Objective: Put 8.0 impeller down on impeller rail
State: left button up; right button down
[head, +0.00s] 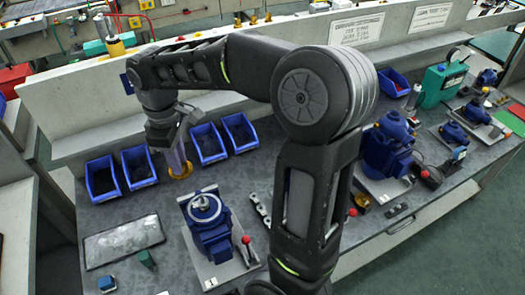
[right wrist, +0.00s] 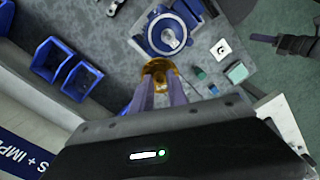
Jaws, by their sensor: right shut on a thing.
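My right gripper (head: 177,157) reaches down over the bench, in front of the blue bins. It is shut on a brass-coloured impeller (head: 181,172), which hangs at its fingertips and also shows in the right wrist view (right wrist: 158,67). I cannot read an 8.0 mark on it. In the right wrist view the impeller is between the fingertips (right wrist: 160,84), close to a blue pump (right wrist: 172,30). I cannot make out the impeller rail for sure in either view. A dark shape at the right wrist view's upper right may be my left gripper (right wrist: 266,38); its jaws are unclear.
Blue bins (head: 104,179) stand along the bench's back. A blue pump with a round silver face (head: 206,228) stands on a plate in front, with a red-knobbed lever (head: 246,242). A grey tray (head: 122,241) lies to the left. More pumps (head: 388,150) stand to the right.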

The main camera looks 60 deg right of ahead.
jog(key=w+a+f+m+b, duration=0.1)
jog(key=w+a+f+m, duration=0.1)
jog(key=w+f+m, duration=0.3)
jog(key=w+a+f, duration=0.2)
jog(key=f, duration=0.5)
jog(key=a+f+b, duration=0.1)
jog(key=a+f, duration=0.3)
jog(key=f, duration=0.3)
jog(key=s+a+f+b, duration=0.1)
jog(key=a+f, duration=0.3)
jog(key=f, duration=0.3)
jog(key=shift+s+f+m, duration=0.15)
jog(key=shift+f+m, duration=0.25)
